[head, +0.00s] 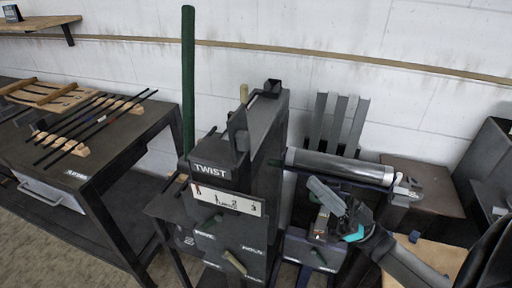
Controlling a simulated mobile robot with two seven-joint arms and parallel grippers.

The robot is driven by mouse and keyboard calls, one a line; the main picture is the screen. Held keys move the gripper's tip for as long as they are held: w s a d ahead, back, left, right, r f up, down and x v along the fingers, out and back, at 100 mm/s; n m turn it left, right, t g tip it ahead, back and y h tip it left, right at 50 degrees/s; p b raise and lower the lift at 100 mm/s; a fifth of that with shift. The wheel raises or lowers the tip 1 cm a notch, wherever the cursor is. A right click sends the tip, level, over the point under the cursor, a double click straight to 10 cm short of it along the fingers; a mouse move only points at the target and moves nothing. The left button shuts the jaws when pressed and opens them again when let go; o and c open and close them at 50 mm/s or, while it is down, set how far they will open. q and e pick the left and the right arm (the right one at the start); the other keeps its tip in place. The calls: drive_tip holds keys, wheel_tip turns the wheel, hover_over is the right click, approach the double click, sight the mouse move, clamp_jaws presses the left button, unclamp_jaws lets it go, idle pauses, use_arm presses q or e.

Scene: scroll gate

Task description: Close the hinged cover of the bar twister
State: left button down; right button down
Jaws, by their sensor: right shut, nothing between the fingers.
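The bar twister is a dark grey machine with a TWIST label (210,171) on its front block, in the middle of the head view. A tall dark panel (270,130) stands upright behind the block. A silver, rounded metal piece (338,168) reaches right from the machine, roughly level. I cannot tell for sure which of these is the hinged cover. My right gripper (327,197) is shut and empty, just below and in front of the silver piece. Whether it touches the piece is unclear. My left gripper is out of view.
A green post (188,80) rises at the machine's left. A dark table (120,145) with several rods on wooden rests stands left. Grey upright channels (340,120) lean near the white wall. A brown-topped stand (425,180) is at right. Clear floor shows at lower left.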

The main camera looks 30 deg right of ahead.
sight(248, 136)
drive_tip(key=w+a+r+y+p, duration=0.1)
drive_tip(key=w+a+r, duration=0.2)
drive_tip(key=w+a, duration=0.1)
drive_tip(key=w+a+r+n+g+y+p, duration=0.1)
drive_tip(key=w+a+r, duration=0.3)
drive_tip(key=shift+w+r+p, duration=0.1)
drive_tip(key=shift+r+p, duration=0.2)
drive_tip(key=shift+p, duration=0.05)
idle(0.3)
